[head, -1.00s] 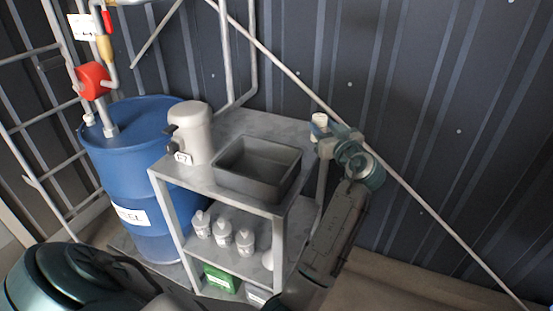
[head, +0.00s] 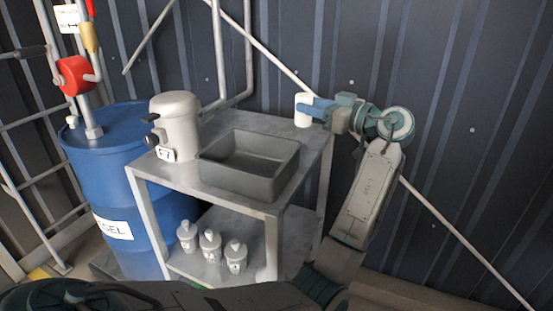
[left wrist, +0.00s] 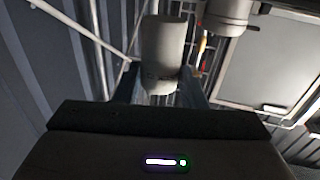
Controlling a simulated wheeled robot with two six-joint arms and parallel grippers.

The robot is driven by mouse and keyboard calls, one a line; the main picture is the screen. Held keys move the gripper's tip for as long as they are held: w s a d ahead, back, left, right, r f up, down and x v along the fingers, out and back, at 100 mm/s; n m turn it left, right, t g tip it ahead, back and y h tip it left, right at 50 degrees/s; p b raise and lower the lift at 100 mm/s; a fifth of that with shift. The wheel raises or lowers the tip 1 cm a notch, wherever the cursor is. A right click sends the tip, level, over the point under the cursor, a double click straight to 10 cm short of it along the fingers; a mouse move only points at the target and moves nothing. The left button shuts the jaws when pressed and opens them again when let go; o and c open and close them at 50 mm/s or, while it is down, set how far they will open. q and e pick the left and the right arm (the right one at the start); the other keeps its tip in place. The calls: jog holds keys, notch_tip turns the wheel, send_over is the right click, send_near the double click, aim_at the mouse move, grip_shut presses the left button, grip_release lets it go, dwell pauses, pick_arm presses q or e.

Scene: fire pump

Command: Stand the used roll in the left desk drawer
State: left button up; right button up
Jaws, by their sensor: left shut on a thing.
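The used roll is a small white cylinder (head: 301,112) at the back right of the grey metal stand in the head view. My left gripper (head: 314,108) is shut on it from the right, with blue fingers around its side. In the left wrist view the roll (left wrist: 163,45) stands between the two fingers (left wrist: 160,88), its axis roughly along the picture's height. The roll looks upright in the head view. I cannot tell whether its base touches the stand's top. No desk or drawer shows. My right gripper is not in view.
The stand (head: 225,120) carries a dark grey open bin (head: 272,184) and a pale canister (head: 176,118). White bottles (head: 210,245) stand on its lower shelf. A blue drum (head: 108,170) with pipes is at the left. A corrugated wall (head: 455,120) and a diagonal bar (head: 465,250) lie behind my arm.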

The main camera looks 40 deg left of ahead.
pick_arm(q)
notch_tip(320, 180, down, 10)
jog(key=shift+r, duration=0.15)
jog(key=o, duration=0.7)
jog(key=shift+r, duration=0.15)
